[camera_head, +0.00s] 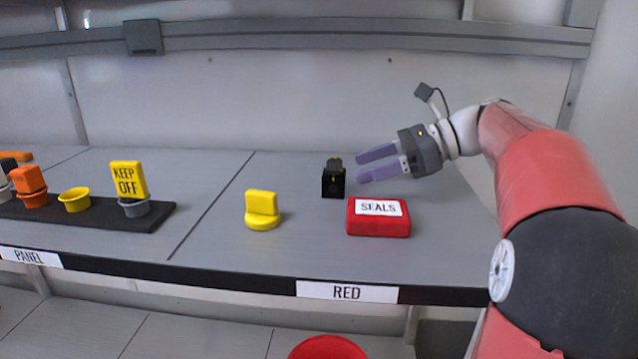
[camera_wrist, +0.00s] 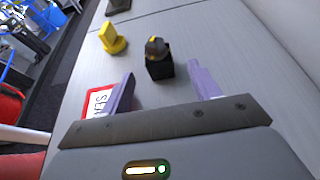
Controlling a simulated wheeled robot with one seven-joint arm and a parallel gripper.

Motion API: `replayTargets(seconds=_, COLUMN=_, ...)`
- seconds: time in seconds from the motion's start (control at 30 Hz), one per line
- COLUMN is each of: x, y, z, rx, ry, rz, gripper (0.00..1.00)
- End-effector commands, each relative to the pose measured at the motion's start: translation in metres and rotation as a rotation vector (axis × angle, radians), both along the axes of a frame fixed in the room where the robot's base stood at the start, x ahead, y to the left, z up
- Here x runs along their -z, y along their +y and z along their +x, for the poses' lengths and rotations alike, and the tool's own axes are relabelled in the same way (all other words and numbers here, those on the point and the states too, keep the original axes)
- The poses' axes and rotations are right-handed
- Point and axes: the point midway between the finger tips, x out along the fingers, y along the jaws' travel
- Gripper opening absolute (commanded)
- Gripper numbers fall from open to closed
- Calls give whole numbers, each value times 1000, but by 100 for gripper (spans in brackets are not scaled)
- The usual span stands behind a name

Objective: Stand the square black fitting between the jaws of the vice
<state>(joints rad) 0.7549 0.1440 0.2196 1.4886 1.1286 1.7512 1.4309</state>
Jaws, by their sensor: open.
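The square black fitting (camera_head: 334,185) stands upright on the grey shelf, a black block with a dark, yellow-marked knob on top. In the wrist view the fitting (camera_wrist: 160,69) shows ahead, between the lines of the two fingers. My gripper (camera_head: 361,167) is open and empty, its purple fingers pointing left towards the fitting from its right side. The fingertips look close to it but apart from it. The fingers (camera_wrist: 161,75) also show in the wrist view, spread wide. I see no vice in either view.
A red SEALS box (camera_head: 378,225) sits just in front of my gripper, close below the fingers. A yellow knob-shaped piece (camera_head: 262,211) stands left of the fitting. A black tray (camera_head: 160,214) at the left holds cups and a KEEP OFF piece (camera_head: 129,180). Shelf behind the fitting is clear.

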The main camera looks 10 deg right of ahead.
Motion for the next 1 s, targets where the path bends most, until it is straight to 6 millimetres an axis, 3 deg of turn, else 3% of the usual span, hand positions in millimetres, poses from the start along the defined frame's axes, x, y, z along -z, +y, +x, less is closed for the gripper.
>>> replayTargets(seconds=0.4, x=25, y=49, z=14, rx=-3, ry=1, rz=-1, gripper=62)
replayTargets(seconds=0.73, x=27, y=56, z=16, rx=-1, ry=0, rz=-1, gripper=62)
replayTargets(seconds=1.0, x=27, y=56, z=16, rx=-2, ry=0, rz=-1, gripper=26)
